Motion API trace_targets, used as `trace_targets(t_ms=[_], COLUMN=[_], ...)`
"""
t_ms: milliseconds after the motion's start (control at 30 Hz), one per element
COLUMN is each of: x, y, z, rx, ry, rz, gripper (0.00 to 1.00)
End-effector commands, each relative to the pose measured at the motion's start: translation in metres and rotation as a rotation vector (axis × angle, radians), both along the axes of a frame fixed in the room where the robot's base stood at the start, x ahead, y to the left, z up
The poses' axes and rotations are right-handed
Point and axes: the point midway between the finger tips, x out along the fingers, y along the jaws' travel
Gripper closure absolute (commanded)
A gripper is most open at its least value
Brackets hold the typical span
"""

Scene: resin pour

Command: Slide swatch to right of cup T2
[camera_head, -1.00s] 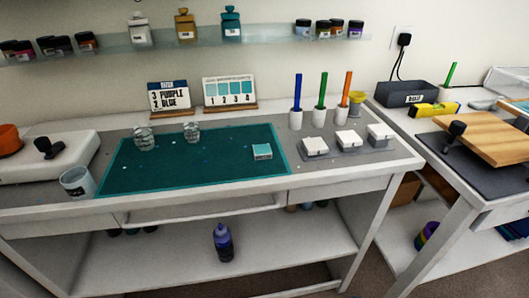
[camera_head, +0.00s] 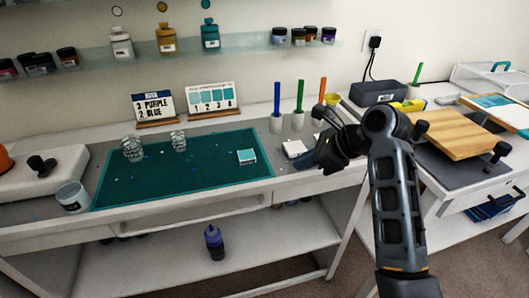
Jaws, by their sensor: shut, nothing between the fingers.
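The swatch (camera_head: 247,156), a small white square with a teal face, lies on the right part of the teal mat (camera_head: 215,173). Two clear cups stand at the mat's back left: the left cup (camera_head: 132,149) and the right cup (camera_head: 179,141). No T2 label is readable on either. The swatch is well to the right of both. My gripper (camera_head: 324,164) is shut and empty, to the right of the swatch and apart from it, in front of the white blocks.
A white bucket (camera_head: 72,196) stands at the mat's left front corner. White blocks (camera_head: 294,148) on the right are partly hidden by my gripper. Holders with blue (camera_head: 277,98), green and orange sticks stand behind.

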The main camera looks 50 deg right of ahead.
Motion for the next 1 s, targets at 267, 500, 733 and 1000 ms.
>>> trace_targets(t_ms=[267, 500, 733, 1000], x=[0.006, 0.026, 0.057, 0.094], y=[-0.014, -0.008, 0.001, 0.011], z=[0.032, 0.01, -0.022, -0.037], rx=[0.165, 0.169, 0.168, 0.167], ry=[0.028, 0.032, 0.033, 0.029], rz=[-0.077, -0.076, -0.076, -0.076], gripper=[1.0, 1.0, 1.0, 1.0])
